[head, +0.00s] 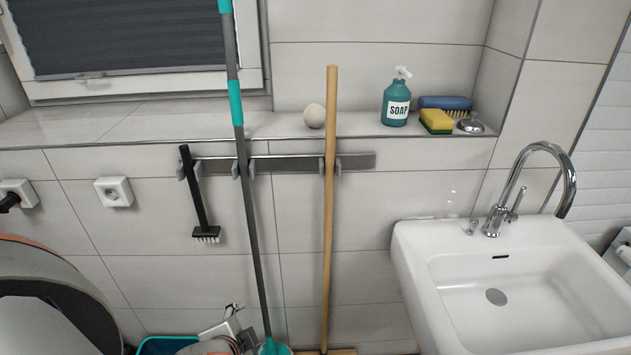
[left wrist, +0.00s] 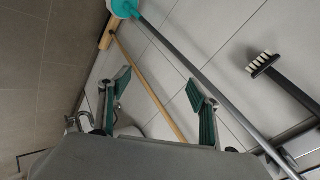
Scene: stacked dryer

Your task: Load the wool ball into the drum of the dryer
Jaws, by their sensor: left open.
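The wool ball (head: 313,116), a pale beige sphere, rests on the tiled ledge between the mop pole and the wooden handle in the head view. My left gripper (left wrist: 162,95) is open and empty in the left wrist view, its two teal-padded fingers wide apart. In the head view it shows only in part (head: 238,322), low at the bottom edge, well below the ledge and the ball. I cannot make out the ball in the left wrist view. The dryer's drum cannot be made out in either view. My right gripper is not in view.
A mop (head: 251,200), a broom with a wooden handle (head: 329,210) and a black brush (head: 200,200) hang from a wall rail. A soap bottle (head: 396,104) and sponges (head: 436,121) stand on the ledge, right of the ball. A white sink (head: 500,270) is at right.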

